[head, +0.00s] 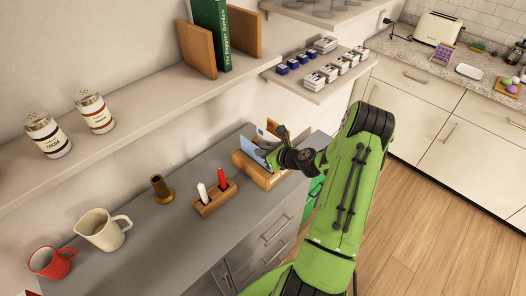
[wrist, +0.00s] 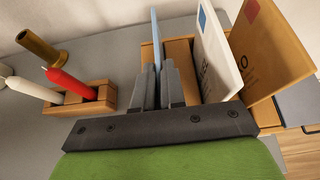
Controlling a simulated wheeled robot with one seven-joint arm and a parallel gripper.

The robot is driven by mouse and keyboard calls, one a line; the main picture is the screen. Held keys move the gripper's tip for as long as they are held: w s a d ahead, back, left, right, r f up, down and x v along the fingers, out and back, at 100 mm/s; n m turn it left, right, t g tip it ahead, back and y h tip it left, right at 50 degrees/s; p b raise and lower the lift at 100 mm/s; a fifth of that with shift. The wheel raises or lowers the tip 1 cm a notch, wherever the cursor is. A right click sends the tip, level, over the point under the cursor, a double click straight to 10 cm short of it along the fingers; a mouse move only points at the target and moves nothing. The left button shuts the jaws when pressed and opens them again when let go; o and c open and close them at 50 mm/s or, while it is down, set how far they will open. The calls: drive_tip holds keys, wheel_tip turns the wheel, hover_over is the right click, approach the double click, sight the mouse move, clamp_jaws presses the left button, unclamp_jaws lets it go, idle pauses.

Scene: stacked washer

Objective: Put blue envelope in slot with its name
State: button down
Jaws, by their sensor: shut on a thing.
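My gripper (wrist: 160,75) is shut on the blue envelope (wrist: 155,38), which shows nearly edge-on and upright between the fingers in the wrist view. In the head view the blue envelope (head: 251,153) is partly hidden by my gripper (head: 272,150). It is at the left part of the wooden letter holder (head: 252,170). The holder also shows in the wrist view (wrist: 179,54), with a white envelope (wrist: 216,55) and a brown envelope (wrist: 268,50) standing to the right. I cannot tell how deep the blue envelope sits. No slot name is readable.
A wooden block (head: 216,201) with a white and a red candle stands left of the holder, near a brass candlestick (head: 161,189). A cream pitcher (head: 103,231) and red mug (head: 51,262) are further left. A wall shelf (head: 170,95) runs above the grey counter (head: 165,240).

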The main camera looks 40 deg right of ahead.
drive_tip(key=shift+f+b, duration=0.65)
drive_tip(key=shift+f, duration=0.35)
drive_tip(key=c, duration=1.1)
unclamp_jaws()
drive_tip(key=v, duration=1.5)
drive_tip(key=shift+s+r, duration=0.2)
drive_tip(key=shift+s, duration=0.15)
